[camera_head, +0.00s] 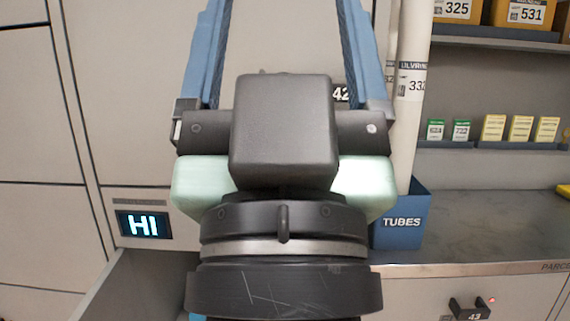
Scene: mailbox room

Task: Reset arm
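My gripper (282,30) is large in the middle of the head view, seen from behind its dark housing. Its two blue fingers stand wide apart and run up past the top edge, so their tips are out of view. Nothing shows between them but the pale cabinet front (140,85). My wrist hides the lower middle of the view.
A blue TUBES bin (402,222) with a white tube stands on the grey counter (480,228) at right. Shelves there hold small boxes (493,128) and parcels (525,14). Drawer 43 (470,309) is below. An open drawer or compartment (140,287) shows lower left, under a HI display (143,225).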

